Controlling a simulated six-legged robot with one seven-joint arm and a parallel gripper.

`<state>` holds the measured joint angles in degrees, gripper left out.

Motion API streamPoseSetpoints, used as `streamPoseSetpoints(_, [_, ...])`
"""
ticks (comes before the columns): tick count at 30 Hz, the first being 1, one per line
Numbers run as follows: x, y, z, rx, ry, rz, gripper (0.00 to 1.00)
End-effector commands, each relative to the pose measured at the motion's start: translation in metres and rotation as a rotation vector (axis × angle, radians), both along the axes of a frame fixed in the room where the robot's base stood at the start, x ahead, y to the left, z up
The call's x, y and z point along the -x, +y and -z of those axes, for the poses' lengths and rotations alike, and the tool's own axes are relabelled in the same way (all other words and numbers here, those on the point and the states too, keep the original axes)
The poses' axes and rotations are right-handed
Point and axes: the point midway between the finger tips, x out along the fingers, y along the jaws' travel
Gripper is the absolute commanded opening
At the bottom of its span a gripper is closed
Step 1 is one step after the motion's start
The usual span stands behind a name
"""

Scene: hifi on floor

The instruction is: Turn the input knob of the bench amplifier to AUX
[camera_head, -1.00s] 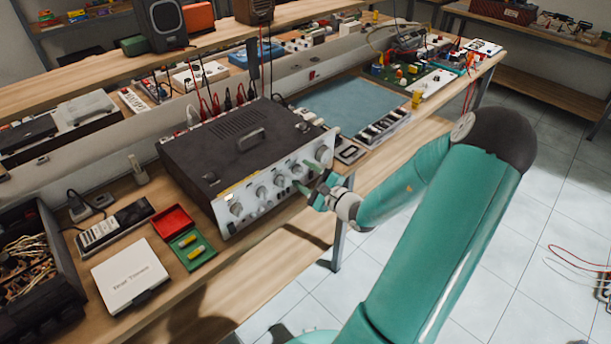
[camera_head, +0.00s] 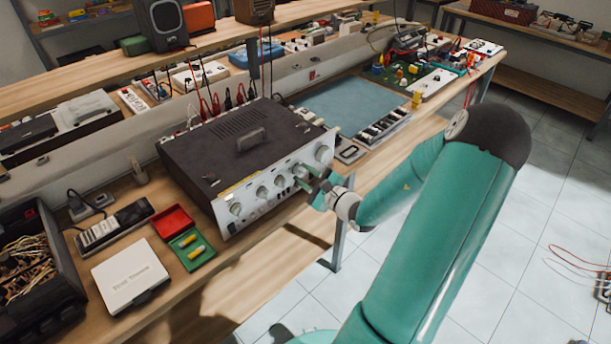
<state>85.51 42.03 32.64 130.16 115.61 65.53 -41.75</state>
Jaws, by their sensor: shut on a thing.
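The bench amplifier (camera_head: 215,145) is a dark box with a silver front panel, standing on the wooden bench. Several round knobs run along the panel, from the leftmost knob (camera_head: 235,209) to the large rightmost knob (camera_head: 323,153). My gripper (camera_head: 304,178) reaches in from the right at the panel's right part. Its green fingers are shut on the knob (camera_head: 300,169) just left of the large one, and partly cover it. The panel's lettering and the knob's pointer are too small to read, so I cannot tell which input is set.
A red and green case (camera_head: 186,240), a white box (camera_head: 130,278) and a remote-like meter (camera_head: 115,222) lie left of the amplifier. A blue mat (camera_head: 350,103) and a circuit board (camera_head: 420,78) lie behind and to the right. The floor at right is mostly clear.

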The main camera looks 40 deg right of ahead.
Motion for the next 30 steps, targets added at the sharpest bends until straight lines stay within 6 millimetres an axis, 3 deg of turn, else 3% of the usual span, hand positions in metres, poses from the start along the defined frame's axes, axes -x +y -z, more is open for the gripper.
streamPoseSetpoints(30, [0.0003,-0.0018,-0.0010,-0.921,0.025,0.000,0.06])
